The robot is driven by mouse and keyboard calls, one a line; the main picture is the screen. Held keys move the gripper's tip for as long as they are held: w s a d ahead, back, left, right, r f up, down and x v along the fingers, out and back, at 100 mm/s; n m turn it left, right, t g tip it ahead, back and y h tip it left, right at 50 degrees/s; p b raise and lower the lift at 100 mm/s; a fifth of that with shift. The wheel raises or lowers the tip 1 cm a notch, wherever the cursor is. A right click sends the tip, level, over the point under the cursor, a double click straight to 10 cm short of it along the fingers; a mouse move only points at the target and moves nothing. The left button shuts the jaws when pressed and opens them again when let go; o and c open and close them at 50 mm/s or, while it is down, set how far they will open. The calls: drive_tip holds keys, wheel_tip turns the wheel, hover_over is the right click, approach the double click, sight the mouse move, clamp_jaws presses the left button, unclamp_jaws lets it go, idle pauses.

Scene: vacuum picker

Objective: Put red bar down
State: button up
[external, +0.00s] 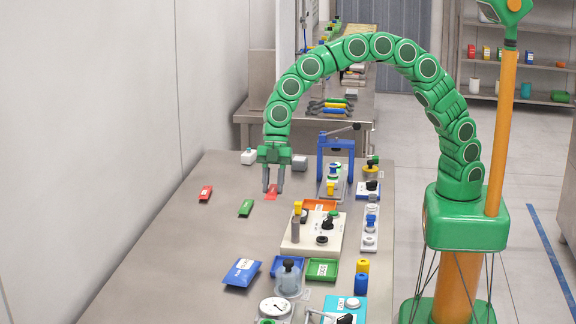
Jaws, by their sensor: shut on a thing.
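My gripper (273,188) points straight down near the back of the long metal table (170,240). Its two grey fingers are shut on a red bar (272,192), which shows between and just below the fingertips. The bar is at or just above the table top; I cannot tell whether it touches. Another small red piece with a pale label (205,193) lies on the table to the left. A green piece (246,208) lies between the two, a little closer to the camera.
A blue press-like frame (336,155) stands right of my gripper, with an orange tray (320,204) and a beige control box (314,234) in front. A white-and-grey block (249,157) sits behind left. The table's left side is mostly clear. A blue packet (242,272) lies nearer.

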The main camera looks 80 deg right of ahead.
drive_tip(key=w+a+f, duration=0.3)
drive_tip(key=w+a, duration=0.1)
drive_tip(key=w, duration=0.3)
approach(229, 243)
drive_tip(key=shift+s+a+f, duration=0.4)
drive_tip(key=shift+a+f, duration=0.35)
drive_tip(key=shift+a, duration=0.05)
drive_tip(key=shift+w+a+f, duration=0.25)
drive_tip(key=shift+w+f, duration=0.1)
drive_tip(key=shift+f, duration=1.75)
drive_tip(key=shift+f, duration=0.1)
drive_tip(key=o, duration=1)
drive_tip(key=v, duration=1.2)
drive_tip(key=shift+d, duration=0.1)
